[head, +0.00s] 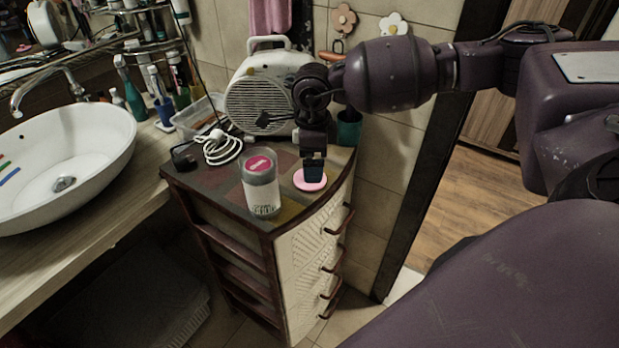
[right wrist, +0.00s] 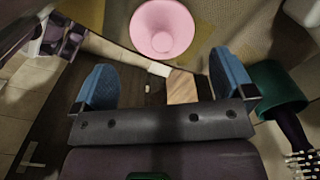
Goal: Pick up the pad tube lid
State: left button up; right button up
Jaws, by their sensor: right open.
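The pad tube lid (head: 310,183) is a round pink disc lying on the top of the small drawer cabinet, near its front right edge. In the right wrist view the pink lid (right wrist: 162,28) shows whole at the top, beyond the fingertips and roughly centred between them. My right gripper (head: 314,169) points down just above the lid, its blue fingers hiding a part of it. In the right wrist view the two blue fingers (right wrist: 164,82) are wide apart with nothing between them. The clear pad tube (head: 262,186) stands upright left of the lid. My left gripper is not in view.
A white fan heater (head: 260,92) stands at the back of the cabinet (head: 225,185). A coiled white cable (head: 221,149) lies left of it. A dark green cup (head: 349,127) stands behind my right gripper. A white basin (head: 70,150) is on the left counter.

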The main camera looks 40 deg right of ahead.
jog(key=shift+f, duration=0.6)
jog(key=shift+w+d+f, duration=0.1)
jog(key=shift+w+f, duration=0.05)
jog(key=shift+f, duration=1.8)
jog(key=c, duration=0.8)
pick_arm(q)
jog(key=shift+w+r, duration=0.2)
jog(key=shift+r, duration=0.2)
pick_arm(e)
jog(key=shift+r, duration=0.1)
